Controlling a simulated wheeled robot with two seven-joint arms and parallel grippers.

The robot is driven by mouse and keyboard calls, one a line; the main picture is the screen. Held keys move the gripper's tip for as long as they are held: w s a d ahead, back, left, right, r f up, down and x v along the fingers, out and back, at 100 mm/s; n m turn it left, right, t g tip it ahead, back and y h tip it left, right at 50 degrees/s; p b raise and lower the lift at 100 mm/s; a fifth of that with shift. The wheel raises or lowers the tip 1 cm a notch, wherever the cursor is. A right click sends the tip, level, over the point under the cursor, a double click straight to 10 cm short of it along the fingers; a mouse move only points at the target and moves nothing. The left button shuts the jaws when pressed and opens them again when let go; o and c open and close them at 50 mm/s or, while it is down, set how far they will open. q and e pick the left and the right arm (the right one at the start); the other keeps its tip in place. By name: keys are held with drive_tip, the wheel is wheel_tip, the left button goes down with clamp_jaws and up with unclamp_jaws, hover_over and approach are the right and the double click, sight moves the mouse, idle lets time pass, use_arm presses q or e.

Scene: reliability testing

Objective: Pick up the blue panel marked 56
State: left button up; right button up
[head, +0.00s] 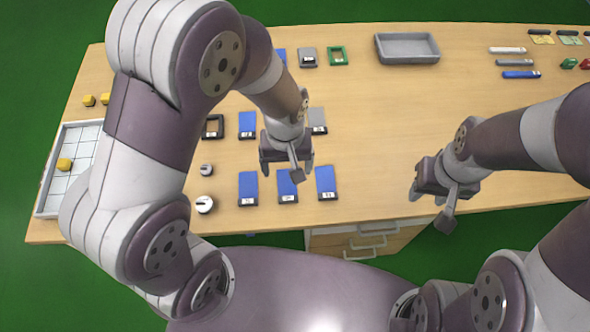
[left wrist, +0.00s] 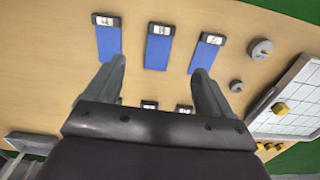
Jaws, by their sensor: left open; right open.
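Three blue panels with dark label ends lie in the front row in the head view: left (head: 248,187), middle (head: 287,187) and right (head: 326,182). Their labels are too small to read surely, so I cannot tell which is marked 56. My left gripper (head: 287,168) is open and empty above the far end of the middle panel. In the left wrist view the three panels show at the top: left (left wrist: 109,42), middle (left wrist: 157,48), right (left wrist: 204,54). The middle one lies between the lines of my open fingers (left wrist: 162,85). My right gripper (head: 427,193) is open and empty near the front edge.
Another blue panel (head: 247,124), a black frame (head: 213,127) and a grey panel (head: 318,120) lie behind. Round knobs (head: 204,204) stand left of the front row. A gridded tray (head: 50,190) is at far left, a grey tray (head: 407,47) at the back. The table's right middle is clear.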

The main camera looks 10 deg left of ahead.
sight(288, 197)
use_arm(q)
drive_tip(key=f, duration=0.4)
drive_tip(key=s+f, duration=0.1)
drive_tip(key=f, duration=0.7)
drive_tip(key=shift+s+d+b, duration=0.15)
drive_tip(key=shift+s+b, duration=0.1)
drive_tip(key=shift+b, duration=0.15)
drive_tip(key=shift+w+f, duration=0.15)
drive_tip(key=shift+f, duration=0.05)
drive_tip(key=c, duration=1.1)
